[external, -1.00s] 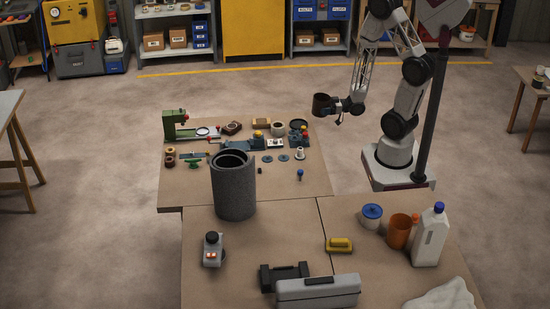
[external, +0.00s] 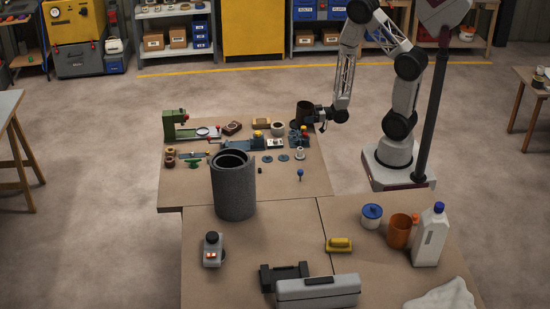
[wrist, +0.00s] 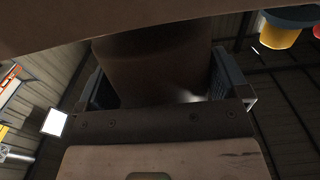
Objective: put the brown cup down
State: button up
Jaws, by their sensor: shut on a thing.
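The dark brown cup (external: 304,112) is upright at the back right edge of the far table in the external view. My gripper (external: 318,119) is shut on it from the right side. In the wrist view the cup (wrist: 155,65) fills the upper middle between the two fingers of my gripper (wrist: 155,88). The cup's base is hidden behind small items on the table, so I cannot tell whether it touches the tabletop.
The far table (external: 245,190) holds a green machine (external: 172,125), a blue vise-like tool (external: 240,143) and several small parts close to the cup. A tall grey cylinder (external: 234,188) stands at the front. Bare tabletop lies at the front right.

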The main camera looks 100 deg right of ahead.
aim_at(301, 118)
jog(key=shift+w+f, duration=0.1)
jog(key=shift+w, duration=0.05)
jog(key=shift+w+f, duration=0.4)
jog(key=shift+w, duration=0.25)
jog(key=shift+w+f, duration=0.4)
jog(key=shift+w, duration=0.2)
jog(key=shift+w+f, duration=0.1)
jog(key=shift+w, duration=0.1)
jog(key=shift+c, duration=0.5)
jog(key=o, duration=1)
jog(key=shift+f, duration=0.2)
jog(key=shift+s+f, duration=0.15)
jog(key=shift+s, duration=1.8)
jog(key=shift+s+f, duration=0.1)
jog(key=shift+s, duration=1.85)
jog(key=shift+c, duration=0.4)
